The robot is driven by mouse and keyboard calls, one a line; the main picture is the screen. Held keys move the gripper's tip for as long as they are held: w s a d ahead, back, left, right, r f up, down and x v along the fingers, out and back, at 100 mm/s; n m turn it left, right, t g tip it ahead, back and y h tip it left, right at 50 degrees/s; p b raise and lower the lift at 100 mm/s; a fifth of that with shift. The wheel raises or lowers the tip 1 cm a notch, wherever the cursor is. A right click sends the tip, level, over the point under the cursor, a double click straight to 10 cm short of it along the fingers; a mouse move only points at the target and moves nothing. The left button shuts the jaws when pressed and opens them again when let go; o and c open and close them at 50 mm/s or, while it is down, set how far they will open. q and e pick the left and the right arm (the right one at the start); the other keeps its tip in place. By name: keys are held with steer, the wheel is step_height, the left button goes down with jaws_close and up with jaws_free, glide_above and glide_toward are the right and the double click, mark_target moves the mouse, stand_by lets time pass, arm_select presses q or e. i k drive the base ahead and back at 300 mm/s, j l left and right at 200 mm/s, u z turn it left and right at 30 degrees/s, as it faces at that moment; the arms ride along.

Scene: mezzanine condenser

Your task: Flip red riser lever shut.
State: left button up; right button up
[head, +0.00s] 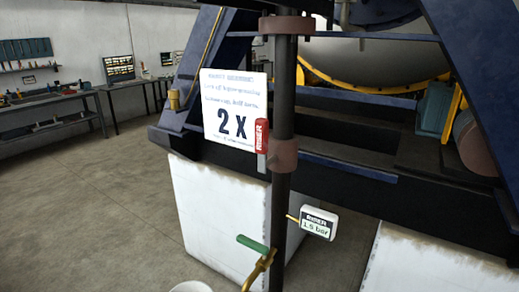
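The red riser lever (262,136) is a red handle with a white RISER label. It points upright beside the dark vertical riser pipe (283,100), just left of the brownish-red valve body or flange (284,156). Its lower end looks greyish and meets the pipe near that body. Neither of my grippers shows in the head view.
A white sign reading "2 X" (233,108) stands behind the lever. A RISER gauge showing 1.5 bar (319,223) sits lower right. A green lever (252,243) on a brass tap is below, above a white container (190,287). Floor at left is clear.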

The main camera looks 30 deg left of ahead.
mark_target(262, 125)
steer(key=k+j+z, duration=0.2)
steer(key=k, duration=0.2)
steer(key=k+j+z, duration=0.35)
steer(key=k+j, duration=0.1)
steer(key=j, duration=0.2)
steer(key=k+j+z, duration=0.15)
steer(key=j, duration=0.15)
steer(key=k+j, duration=0.1)
steer(key=j, duration=0.2)
steer(key=j+z, duration=0.35)
steer(key=j, duration=0.4)
steer(key=i+j+z, duration=0.15)
steer(key=j, duration=0.15)
steer(key=i+j+z, duration=0.15)
steer(key=j, duration=0.15)
